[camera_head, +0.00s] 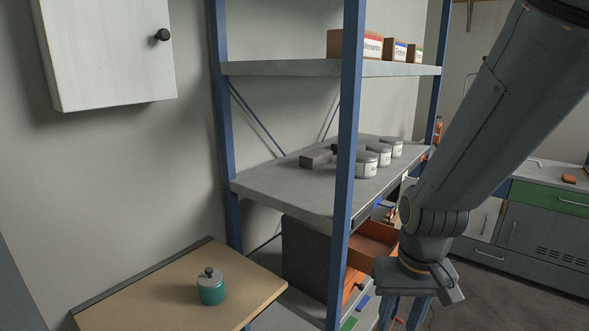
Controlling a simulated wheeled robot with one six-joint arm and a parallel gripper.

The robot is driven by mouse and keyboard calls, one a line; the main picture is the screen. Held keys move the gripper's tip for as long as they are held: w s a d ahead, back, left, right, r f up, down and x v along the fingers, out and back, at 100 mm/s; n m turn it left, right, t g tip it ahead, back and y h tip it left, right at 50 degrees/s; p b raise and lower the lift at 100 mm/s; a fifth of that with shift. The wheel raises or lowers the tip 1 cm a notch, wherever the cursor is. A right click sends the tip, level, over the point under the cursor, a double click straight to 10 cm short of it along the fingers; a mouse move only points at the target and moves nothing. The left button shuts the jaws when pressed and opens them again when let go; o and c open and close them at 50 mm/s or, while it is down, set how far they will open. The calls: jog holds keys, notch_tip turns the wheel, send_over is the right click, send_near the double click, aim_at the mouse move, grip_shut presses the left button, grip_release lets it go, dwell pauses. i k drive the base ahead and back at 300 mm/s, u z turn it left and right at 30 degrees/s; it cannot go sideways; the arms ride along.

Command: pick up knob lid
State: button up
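The knob lid (211,276) is a grey disc with a small dark round knob on top. It sits on a teal round pot (212,294) that stands upright on a wooden-topped table (160,300) at the lower left. My gripper (425,283) is at the end of my arm, at the lower right, well apart from the lid and pot.
A shelf rack with blue posts (347,150) stands between the table and my arm. Its middle shelf (270,188) holds several grey tins and a dark block. A white cabinet (105,50) hangs above the table. The tabletop around the pot is clear.

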aim_at(211, 278)
jog(key=z, duration=0.3)
jog(key=k, duration=0.25)
jog(key=u, duration=0.55)
jog(key=i, duration=0.2)
jog(key=u, duration=1.15)
jog(key=k, duration=0.35)
jog(key=z, duration=0.45)
jog(key=i, duration=0.35)
jog(key=u, duration=0.35)
